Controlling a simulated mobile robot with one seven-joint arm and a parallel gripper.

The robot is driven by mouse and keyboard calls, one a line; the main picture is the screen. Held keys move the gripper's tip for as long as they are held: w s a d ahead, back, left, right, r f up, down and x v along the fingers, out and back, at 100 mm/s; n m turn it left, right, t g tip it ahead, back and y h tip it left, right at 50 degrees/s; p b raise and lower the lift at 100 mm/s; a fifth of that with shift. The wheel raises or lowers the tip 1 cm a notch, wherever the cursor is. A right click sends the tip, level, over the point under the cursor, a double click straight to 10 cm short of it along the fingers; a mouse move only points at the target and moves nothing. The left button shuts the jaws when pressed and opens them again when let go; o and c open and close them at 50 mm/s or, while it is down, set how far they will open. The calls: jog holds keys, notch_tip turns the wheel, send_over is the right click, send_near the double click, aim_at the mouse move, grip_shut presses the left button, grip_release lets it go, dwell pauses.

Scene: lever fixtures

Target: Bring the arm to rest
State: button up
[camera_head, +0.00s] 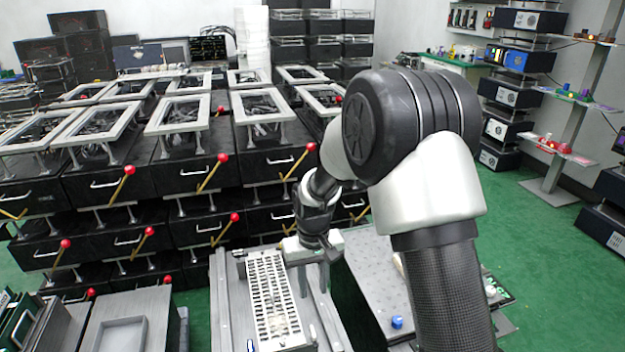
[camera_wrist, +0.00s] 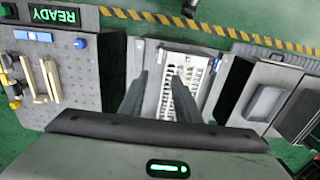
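My arm (camera_head: 430,190) reaches forward from the lower right of the head view and bends down over a bench. Below and beside the gripper is a pale slotted rack (camera_head: 272,300), seen also between and beyond the fingers in the wrist view (camera_wrist: 178,103). I cannot tell how far the fingers are above the bench.
Black drawer units with red-knobbed levers (camera_head: 222,158) fill the left and back. Green floor (camera_head: 540,250) is open at right.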

jog(key=s+d+r+m+t, duration=0.1)
jog(key=s+d+r, duration=0.25)
jog(key=r, duration=0.55)
jog(key=s+d+r+t, duration=0.1)
jog(key=s+d+r, duration=0.25)
jog(key=r, duration=0.55)
jog(key=s+d+r+m+t, duration=0.1)
jog(key=s+d+r+t, duration=0.2)
jog(key=s, duration=0.5)
jog(key=s+d+r+m+t, duration=0.1)
jog(key=s+d+r, duration=0.35)
jog(key=s, duration=0.35)
notch_tip(320, 180, up, 21)
jog(key=p, duration=2)
jog(key=shift+a, duration=0.35)
jog(key=shift+a, duration=0.1)
